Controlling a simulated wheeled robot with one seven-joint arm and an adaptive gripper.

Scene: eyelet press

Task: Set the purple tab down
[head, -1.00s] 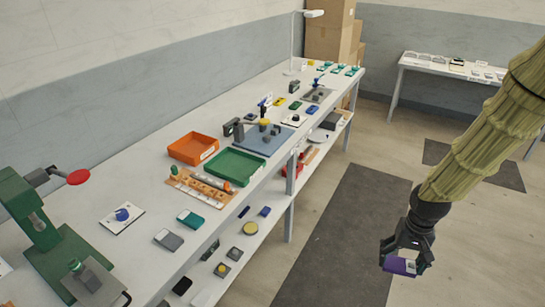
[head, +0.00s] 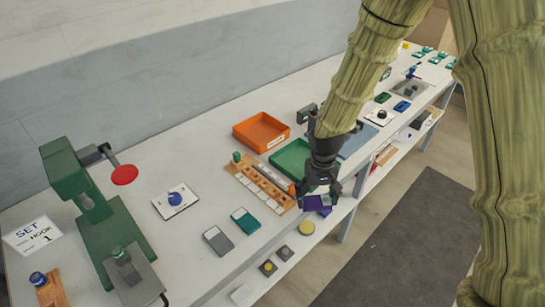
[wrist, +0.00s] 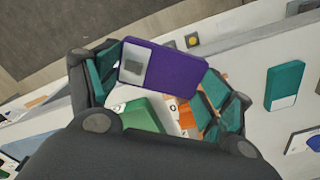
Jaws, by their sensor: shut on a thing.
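The purple tab (wrist: 175,72), with a pale grey patch at one end, is held between the teal-padded fingers of my gripper (wrist: 160,85) in the wrist view. In the head view the purple tab (head: 318,203) shows at the fingertips of my gripper (head: 320,195), near the front edge of the bench by the orange-brown rack. The gripper is shut on the tab. I cannot tell the exact height of the tab above the bench.
A teal tab (head: 245,220) and a grey tab (head: 218,240) lie on the bench left of my gripper. The wooden rack (head: 262,182), green tray (head: 288,160) and orange tray (head: 261,132) are close by. A green press (head: 95,215) stands at left. A lower shelf runs beneath.

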